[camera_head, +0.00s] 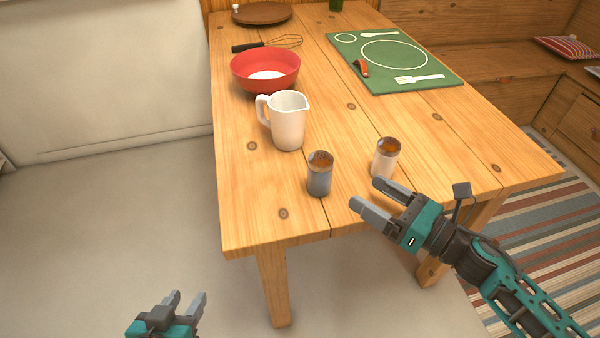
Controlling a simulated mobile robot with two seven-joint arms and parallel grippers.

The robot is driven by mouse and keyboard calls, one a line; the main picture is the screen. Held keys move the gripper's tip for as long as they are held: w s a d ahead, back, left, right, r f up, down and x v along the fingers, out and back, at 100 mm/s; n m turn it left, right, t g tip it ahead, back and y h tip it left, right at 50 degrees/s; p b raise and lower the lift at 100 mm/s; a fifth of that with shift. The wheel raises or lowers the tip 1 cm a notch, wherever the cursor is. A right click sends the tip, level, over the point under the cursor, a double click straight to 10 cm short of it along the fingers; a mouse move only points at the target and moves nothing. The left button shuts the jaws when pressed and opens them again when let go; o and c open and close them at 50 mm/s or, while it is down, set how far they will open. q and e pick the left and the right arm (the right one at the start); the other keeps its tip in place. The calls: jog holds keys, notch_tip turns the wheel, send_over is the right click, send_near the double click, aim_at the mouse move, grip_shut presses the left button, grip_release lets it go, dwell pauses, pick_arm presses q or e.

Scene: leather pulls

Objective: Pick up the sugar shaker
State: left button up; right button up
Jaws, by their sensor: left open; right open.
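Two small shakers with brown perforated-looking tops stand upright near the table's front edge. One is a grey shaker (320,176); the other is a white shaker (384,162) to its right and a little farther back. I cannot tell from any label which one is the sugar shaker. My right gripper (366,193) is open and empty, its fingers pointing left, in front of the white shaker and to the right of the grey one, apart from the grey one. My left gripper (188,296) is open and empty, low at the bottom left, away from the table.
A white jug (288,124) stands behind the grey shaker on the wooden table (260,215). Behind it are a red bowl (264,71), a whisk (280,42) and a round brown board (262,14). A green mat (440,88) lies at the back right. The front left tabletop is clear.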

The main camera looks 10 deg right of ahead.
aim_at(331, 175)
jog(key=n, duration=0.2)
jog(key=n+g, duration=0.1)
jog(key=shift+w+a+f+y, duration=0.2)
jog(key=shift+w+a+y, duration=0.15)
jog(key=shift+y, duration=0.05)
jog(key=x, duration=0.6)
jog(key=shift+w+a+r, duration=0.1)
jog(key=shift+a, duration=0.05)
jog(key=shift+f+p+x, duration=0.2)
jog(key=shift+p+x, duration=0.05)
jog(key=shift+x, duration=1.35)
jog(key=shift+f+p+x, duration=0.15)
jog(key=shift+p+x, duration=0.05)
jog(key=shift+x, duration=1.35)
jog(key=c, duration=1.1)
jog(key=shift+r, duration=0.1)
